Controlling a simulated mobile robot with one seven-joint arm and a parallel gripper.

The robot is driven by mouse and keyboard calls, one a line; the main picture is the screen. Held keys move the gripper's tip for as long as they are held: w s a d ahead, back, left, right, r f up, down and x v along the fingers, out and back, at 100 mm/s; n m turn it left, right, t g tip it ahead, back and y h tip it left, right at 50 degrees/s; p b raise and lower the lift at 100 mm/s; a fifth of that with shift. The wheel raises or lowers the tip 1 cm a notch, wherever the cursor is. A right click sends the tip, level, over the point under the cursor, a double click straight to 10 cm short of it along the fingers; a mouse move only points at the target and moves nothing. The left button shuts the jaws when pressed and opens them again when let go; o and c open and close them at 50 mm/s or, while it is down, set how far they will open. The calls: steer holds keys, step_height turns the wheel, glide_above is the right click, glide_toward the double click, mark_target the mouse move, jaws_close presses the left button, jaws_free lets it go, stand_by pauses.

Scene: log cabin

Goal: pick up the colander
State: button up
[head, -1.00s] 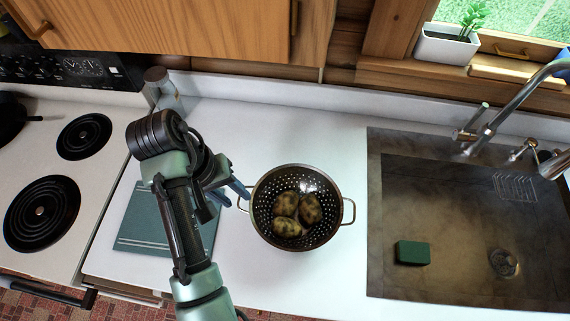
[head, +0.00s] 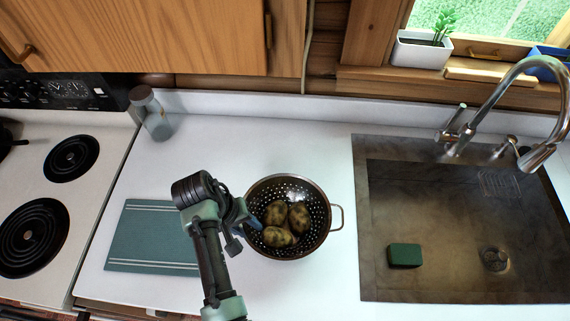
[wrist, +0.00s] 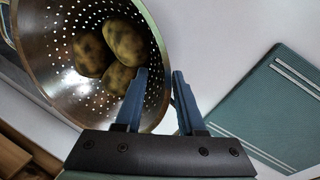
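The colander (head: 318,190) is a dark metal bowl with many small holes, upright on the white counter, with several brown potatoes (head: 286,222) inside. Its right loop handle is visible; my gripper covers the left side in the head view. My gripper (head: 251,219) is at the colander's left rim. In the wrist view, the blue fingers of my gripper (wrist: 158,76) stand apart, one over the inside of the colander (wrist: 60,60) and one outside its rim. The rim passes between them. I see no clear grip on it.
A teal board or cloth (head: 150,235) lies left of the colander, beside the stove (head: 95,190). A jar (head: 152,113) stands at the back. The sink (head: 362,240), with a faucet (head: 490,100) and green sponge (head: 404,255), is to the right. Counter behind the colander is clear.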

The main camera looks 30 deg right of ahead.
steer(key=shift+s+d+f, duration=0.1)
steer(key=shift+f, duration=0.1)
jaws_close()
steer(key=shift+r, duration=0.1)
stand_by(1.2)
